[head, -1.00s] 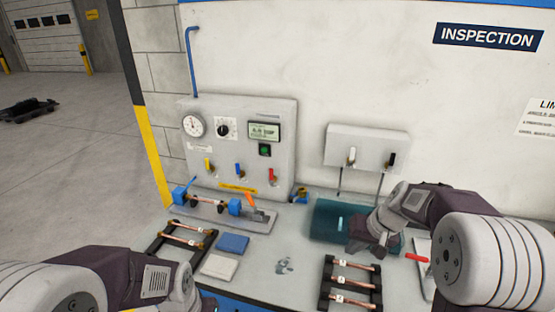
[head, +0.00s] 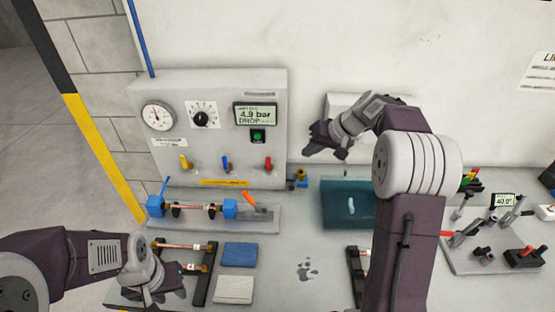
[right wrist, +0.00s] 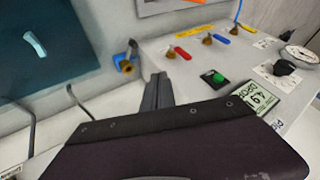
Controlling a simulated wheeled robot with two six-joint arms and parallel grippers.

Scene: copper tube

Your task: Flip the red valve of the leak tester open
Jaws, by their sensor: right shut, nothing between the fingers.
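The leak tester (head: 215,100) is a grey panel against the wall with a gauge, a knob and a lit display reading 4.9 bar. Its red valve (head: 268,163) is the rightmost of three small levers, its handle pointing up. The red valve also shows in the right wrist view (right wrist: 183,52), just beyond my fingers. My right gripper (head: 316,149) is shut and empty, to the right of the red valve and apart from it; its fingers show in the wrist view (right wrist: 158,92). My left gripper (head: 168,288) is low at the left by the tube rack; its fingers are unclear.
The blue valve (head: 226,163) and yellow valve (head: 185,161) sit left of the red one. A blue and brass fitting (head: 299,178) stands by the panel's right edge. A copper tube (head: 190,208) is clamped in a fixture below.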

